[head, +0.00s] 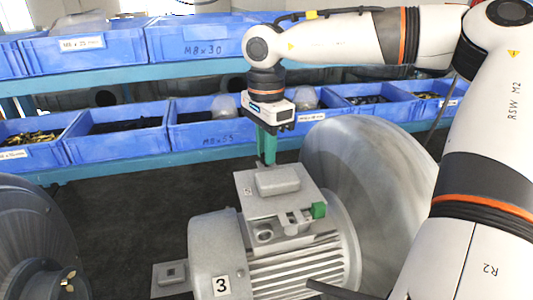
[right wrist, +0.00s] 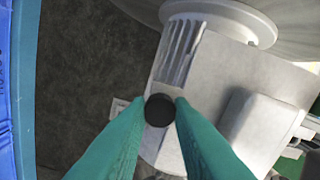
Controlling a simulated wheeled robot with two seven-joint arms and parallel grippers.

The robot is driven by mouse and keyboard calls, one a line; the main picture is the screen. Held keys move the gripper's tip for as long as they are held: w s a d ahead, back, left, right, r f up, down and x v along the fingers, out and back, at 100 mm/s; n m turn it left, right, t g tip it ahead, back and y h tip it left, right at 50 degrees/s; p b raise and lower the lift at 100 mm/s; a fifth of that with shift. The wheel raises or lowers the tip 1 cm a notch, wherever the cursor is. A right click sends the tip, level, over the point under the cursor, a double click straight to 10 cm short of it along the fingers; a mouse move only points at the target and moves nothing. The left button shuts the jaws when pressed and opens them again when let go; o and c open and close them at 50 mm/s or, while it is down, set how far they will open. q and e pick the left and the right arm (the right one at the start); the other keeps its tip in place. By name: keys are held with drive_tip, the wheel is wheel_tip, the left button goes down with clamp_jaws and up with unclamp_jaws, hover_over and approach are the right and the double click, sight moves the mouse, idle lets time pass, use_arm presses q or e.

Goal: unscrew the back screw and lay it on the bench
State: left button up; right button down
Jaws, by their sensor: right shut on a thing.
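The motor (head: 222,227), marked 3, stands on the bench with a grey plate and raised box (head: 277,180) on top. My right gripper (head: 267,160) points straight down with its green fingers at the back edge of that plate. In the right wrist view, the fingertips (right wrist: 161,102) are shut on the dark round head of the back screw (right wrist: 159,110), over the plate's edge. The screw's shank is hidden, so I cannot tell whether it still sits in its hole. My left gripper is not in view.
A large grey blower housing (head: 372,185) stands right behind the motor. A green block (head: 319,210) sits at the plate's front right. Blue bins (head: 115,132) line the shelves behind. A dark round machine (head: 35,235) stands at left. Dark floor shows between it and the motor.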

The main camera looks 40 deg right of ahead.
drive_tip(key=n+p, duration=0.1)
drive_tip(key=n, duration=0.4)
drive_tip(key=shift+s+a+p, duration=0.1)
drive_tip(key=shift+p, duration=0.2)
drive_tip(key=n, duration=0.3)
drive_tip(key=shift+f+p, duration=0.1)
drive_tip(key=shift+p, duration=0.25)
drive_tip(key=shift+f+n, duration=0.1)
drive_tip(key=shift+n, duration=0.8)
drive_tip(key=c, duration=1.6)
unclamp_jaws()
drive_tip(key=shift+o, duration=0.2)
